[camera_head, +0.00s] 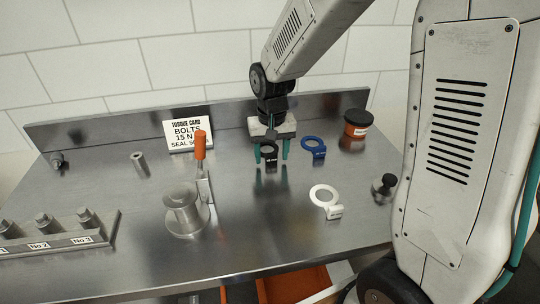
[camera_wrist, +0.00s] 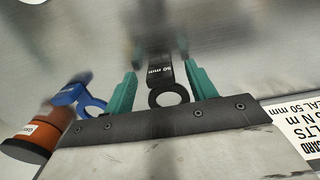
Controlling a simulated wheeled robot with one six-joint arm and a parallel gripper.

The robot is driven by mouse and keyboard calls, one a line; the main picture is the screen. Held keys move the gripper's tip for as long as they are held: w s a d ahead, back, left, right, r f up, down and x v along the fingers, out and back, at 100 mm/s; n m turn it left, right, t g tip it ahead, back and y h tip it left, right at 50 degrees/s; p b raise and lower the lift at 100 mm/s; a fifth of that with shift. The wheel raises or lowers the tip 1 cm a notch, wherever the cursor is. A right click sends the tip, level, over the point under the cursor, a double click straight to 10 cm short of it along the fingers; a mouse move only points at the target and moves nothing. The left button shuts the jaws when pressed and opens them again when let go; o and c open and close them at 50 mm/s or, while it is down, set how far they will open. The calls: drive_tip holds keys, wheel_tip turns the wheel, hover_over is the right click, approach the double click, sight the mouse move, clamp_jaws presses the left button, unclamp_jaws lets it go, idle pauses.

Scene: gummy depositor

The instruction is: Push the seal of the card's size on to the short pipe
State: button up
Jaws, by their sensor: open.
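The card (camera_head: 187,131) stands at the back and reads "TORQUE CARD, BOLTS 15 N, SEAL 50"; its edge in the wrist view (camera_wrist: 305,128) shows "SEAL 50 mm". A black ring seal (camera_head: 269,152) with a tag lies between the teal fingers of my gripper (camera_head: 271,150). In the wrist view the black seal's tag (camera_wrist: 160,71) reads "50 mm", with an open finger on either side and gaps between. A blue seal (camera_head: 314,146) lies to the right, a white one (camera_head: 324,194) nearer the front. A short flanged metal pipe (camera_head: 184,209) stands left of centre, with no seal visible on it.
An orange-handled tool (camera_head: 200,148) stands behind the pipe. An orange-brown jar with a black lid (camera_head: 355,126) is at the back right, a black knob (camera_head: 386,185) at the right edge. A numbered bolt rack (camera_head: 62,232) is front left; a small cylinder (camera_head: 138,163) stands behind it.

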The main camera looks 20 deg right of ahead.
drive_tip(key=shift+f, duration=0.35)
drive_tip(key=c, duration=1)
drive_tip(key=shift+c, duration=0.2)
drive_tip(key=shift+r, duration=0.15)
drive_tip(key=shift+r, duration=0.55)
wheel_tip(320, 180, up, 2)
drive_tip(key=shift+r, duration=0.15)
drive_tip(key=s, duration=0.5)
drive_tip(key=s+r, duration=0.1)
drive_tip(key=s, duration=0.4)
drive_tip(key=s+a, duration=0.1)
drive_tip(key=s, duration=0.5)
drive_tip(key=shift+a+r, duration=0.1)
drive_tip(key=shift+r, duration=0.1)
